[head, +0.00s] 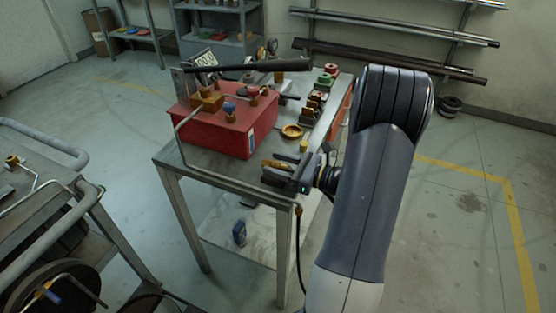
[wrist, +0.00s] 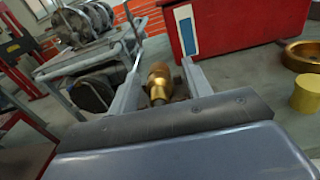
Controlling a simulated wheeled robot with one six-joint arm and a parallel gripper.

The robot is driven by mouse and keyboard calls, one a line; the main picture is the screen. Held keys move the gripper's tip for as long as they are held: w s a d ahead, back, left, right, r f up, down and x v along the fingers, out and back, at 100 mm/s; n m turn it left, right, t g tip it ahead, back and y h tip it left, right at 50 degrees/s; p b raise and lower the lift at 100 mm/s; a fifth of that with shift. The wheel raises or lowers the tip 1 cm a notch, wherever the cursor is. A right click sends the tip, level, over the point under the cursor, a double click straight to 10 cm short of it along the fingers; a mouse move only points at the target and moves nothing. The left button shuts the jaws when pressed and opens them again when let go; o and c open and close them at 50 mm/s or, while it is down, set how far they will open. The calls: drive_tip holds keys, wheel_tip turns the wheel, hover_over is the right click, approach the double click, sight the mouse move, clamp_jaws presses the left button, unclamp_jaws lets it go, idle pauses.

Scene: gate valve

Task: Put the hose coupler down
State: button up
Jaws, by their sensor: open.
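The hose coupler, a brass-coloured fitting (wrist: 158,82), lies between the two fingers of my gripper (wrist: 162,62) in the wrist view. The head view shows the brass piece (head: 276,165) at the near right corner of the metal table (head: 195,160), partly hidden by my gripper (head: 274,170). My gripper is open, with a finger on either side of the coupler. The coupler appears to rest on the tabletop; its underside is hidden.
A red box (head: 222,130) with fittings on it stands left of my gripper. A brass ring (head: 291,131) and a yellow cylinder (head: 303,146) sit just beyond. Several valve parts line the table's right side. A cart with a grey rail (head: 60,215) stands at left.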

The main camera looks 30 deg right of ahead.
drive_tip(key=v, duration=1.1)
drive_tip(key=shift+s+d, duration=0.2)
drive_tip(key=shift+d, duration=0.05)
drive_tip(key=shift+w+r, duration=0.1)
drive_tip(key=shift+r, duration=0.05)
drive_tip(key=x, duration=1.1)
drive_tip(key=shift+w+a+r, duration=0.1)
drive_tip(key=shift+w+a, duration=0.05)
drive_tip(key=shift+w+a+f, duration=0.15)
drive_tip(key=shift+f, duration=0.15)
